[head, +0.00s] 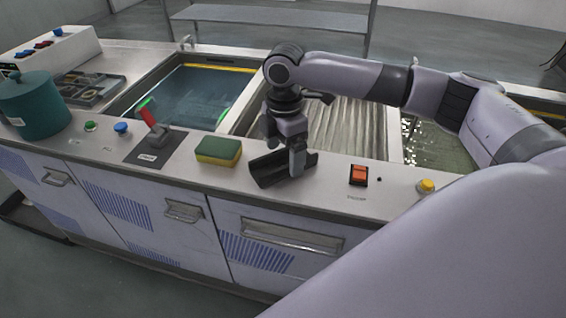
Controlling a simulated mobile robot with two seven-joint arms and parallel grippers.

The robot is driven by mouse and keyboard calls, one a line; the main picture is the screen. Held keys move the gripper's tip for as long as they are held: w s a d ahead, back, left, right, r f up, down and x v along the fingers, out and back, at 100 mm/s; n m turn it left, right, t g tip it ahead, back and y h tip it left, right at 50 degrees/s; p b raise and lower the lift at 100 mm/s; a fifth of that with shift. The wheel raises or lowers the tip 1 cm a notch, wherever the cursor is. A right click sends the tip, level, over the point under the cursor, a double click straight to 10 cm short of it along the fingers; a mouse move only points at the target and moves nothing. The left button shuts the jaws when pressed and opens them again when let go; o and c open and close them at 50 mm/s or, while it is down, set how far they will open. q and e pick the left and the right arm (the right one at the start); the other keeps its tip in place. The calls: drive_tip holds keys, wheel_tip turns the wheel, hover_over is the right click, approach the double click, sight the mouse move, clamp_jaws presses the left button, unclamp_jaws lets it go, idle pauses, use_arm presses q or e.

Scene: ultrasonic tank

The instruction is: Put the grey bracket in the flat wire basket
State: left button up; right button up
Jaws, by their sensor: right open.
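A dark grey angled piece (268,170), which looks like the grey bracket, lies on the front ledge of the counter, right of the sponge. My right gripper (295,168) points down over it, jaws open, with a finger in front of its right part. I cannot tell whether the finger touches it. The arm and gripper hide some of the piece. A flat dark holder with small parts (90,89) sits at the back left of the counter; I cannot tell whether it is the flat wire basket. My left gripper is out of view.
A yellow-green sponge (218,151), a lever on a dark plate (150,152), a teal pot (33,105) and a red switch (359,175) stand along the counter. A liquid-filled tank (185,95) lies behind, a ribbed metal surface (345,125) right of it.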

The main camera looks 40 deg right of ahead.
wheel_tip(320, 180, down, 2)
drive_tip(key=shift+f, duration=0.1)
drive_tip(key=c, duration=1.4)
drive_tip(key=shift+o, duration=0.2)
